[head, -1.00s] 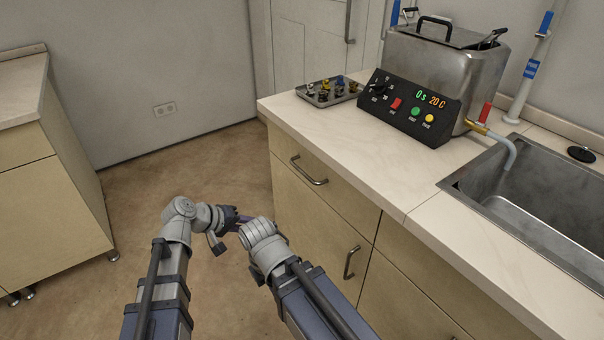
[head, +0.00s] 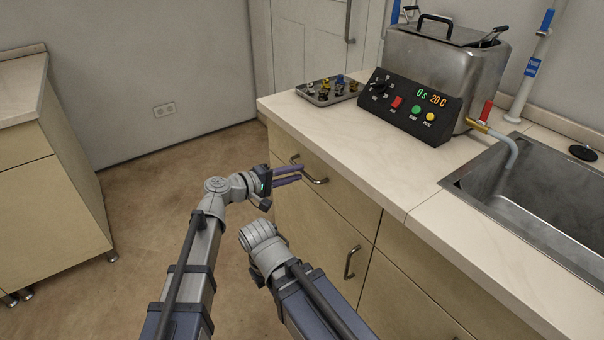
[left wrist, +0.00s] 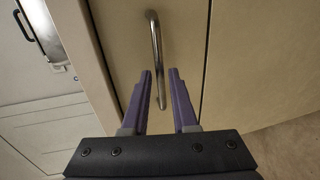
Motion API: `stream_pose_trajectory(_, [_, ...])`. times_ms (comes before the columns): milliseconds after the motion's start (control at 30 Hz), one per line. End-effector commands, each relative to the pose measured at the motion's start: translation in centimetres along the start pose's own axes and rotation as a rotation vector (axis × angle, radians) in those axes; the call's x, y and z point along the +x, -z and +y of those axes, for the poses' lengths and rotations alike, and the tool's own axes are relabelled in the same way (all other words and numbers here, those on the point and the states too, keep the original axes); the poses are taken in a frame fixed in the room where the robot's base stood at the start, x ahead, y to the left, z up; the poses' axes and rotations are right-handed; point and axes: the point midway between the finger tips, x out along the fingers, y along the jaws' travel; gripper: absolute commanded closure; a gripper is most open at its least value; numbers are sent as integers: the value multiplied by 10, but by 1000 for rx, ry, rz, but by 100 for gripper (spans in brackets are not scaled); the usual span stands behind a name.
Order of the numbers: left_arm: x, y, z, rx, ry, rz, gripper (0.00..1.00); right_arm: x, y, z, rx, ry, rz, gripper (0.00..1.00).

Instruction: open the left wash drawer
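The left wash drawer (head: 335,205) is a flat beige front just under the counter, shut flush with the cabinet. Its metal bar handle (head: 310,170) also shows in the left wrist view (left wrist: 156,60), beyond the fingertips. My left gripper (head: 302,174) is open, its two purple fingers pointing at the handle. In the left wrist view the gap between the fingers (left wrist: 160,72) lines up with the handle's lower end. I cannot tell whether the fingers touch it. My right arm is folded in front of the cabinet; its gripper is not visible.
A cabinet door with a handle (head: 351,262) is below the drawer. On the counter (head: 400,180) stand an ultrasonic bath (head: 440,65), a tray of small parts (head: 328,90) and a sink (head: 545,195). The floor (head: 150,200) to the left is clear.

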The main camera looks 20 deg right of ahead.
Motion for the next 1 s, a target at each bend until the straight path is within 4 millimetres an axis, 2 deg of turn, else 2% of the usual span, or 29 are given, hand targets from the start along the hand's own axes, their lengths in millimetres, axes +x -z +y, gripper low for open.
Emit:
stream_pose_trajectory(33, [9, 1, -1, 0, 0, -1, 73, 3, 0, 0, 0, 0, 0, 100])
stream_pose_trajectory(200, [24, 1, -1, 1, 1, 0, 73, 5, 0, 0, 0, -1, 0, 100])
stream_pose_trajectory(567, [29, 0, 0, 1, 1, 0, 73, 6, 0, 0, 0, -1, 0, 100])
stream_pose_trajectory(600, [29, 0, 0, 1, 1, 0, 74, 6, 0, 0, 0, -1, 0, 100])
stream_pose_trajectory(833, [29, 0, 0, 1, 1, 0, 100, 6, 0, 0, 0, -1, 0, 100])
stream_pose_trajectory(1000, [29, 0, 0, 1, 1, 0, 100, 6, 0, 0, 0, -1, 0, 100])
